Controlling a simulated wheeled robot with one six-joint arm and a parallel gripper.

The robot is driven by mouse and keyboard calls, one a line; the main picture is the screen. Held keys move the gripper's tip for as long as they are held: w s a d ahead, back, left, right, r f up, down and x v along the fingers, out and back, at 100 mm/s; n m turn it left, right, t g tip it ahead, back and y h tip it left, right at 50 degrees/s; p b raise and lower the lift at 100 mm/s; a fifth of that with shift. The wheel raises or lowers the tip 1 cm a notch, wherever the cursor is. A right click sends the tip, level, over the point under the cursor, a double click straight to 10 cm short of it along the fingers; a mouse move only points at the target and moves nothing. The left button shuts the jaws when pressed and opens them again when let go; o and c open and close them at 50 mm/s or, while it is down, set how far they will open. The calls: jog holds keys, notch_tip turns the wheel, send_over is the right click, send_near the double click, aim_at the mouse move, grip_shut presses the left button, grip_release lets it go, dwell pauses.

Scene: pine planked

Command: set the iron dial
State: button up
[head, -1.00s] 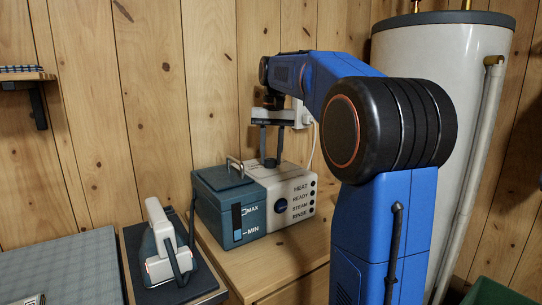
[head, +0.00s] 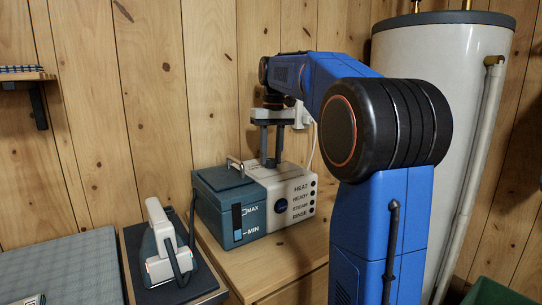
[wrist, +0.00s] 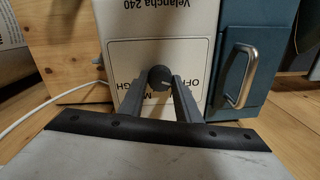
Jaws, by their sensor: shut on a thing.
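The iron's base station (head: 290,198) is a teal and white box on a wooden cabinet, with HEAT, READY, STEAM and RINSE printed on its white front. The iron dial (wrist: 158,77) is a small dark grey knob with a light mark on the station's white top panel. The panel's lettering is upside down and partly hidden in the wrist view; OFF shows in part. My gripper (wrist: 160,76) points down and is shut on the dial, a finger on each side. My gripper also shows in the head view (head: 271,162), where the dial is hard to make out.
The iron (head: 160,245) stands on a dark pad at the left. The teal tank's metal handle (wrist: 241,76) rises near my fingers. A white cord (wrist: 50,98) runs beside the station. A white boiler (head: 435,60) stands behind my arm at the right.

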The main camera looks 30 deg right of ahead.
aim_at(273, 159)
jog(key=o, duration=1.1)
jog(key=shift+c, duration=0.2)
notch_tip(273, 159, up, 12)
jog(key=shift+d, duration=0.3)
jog(key=shift+s, duration=0.15)
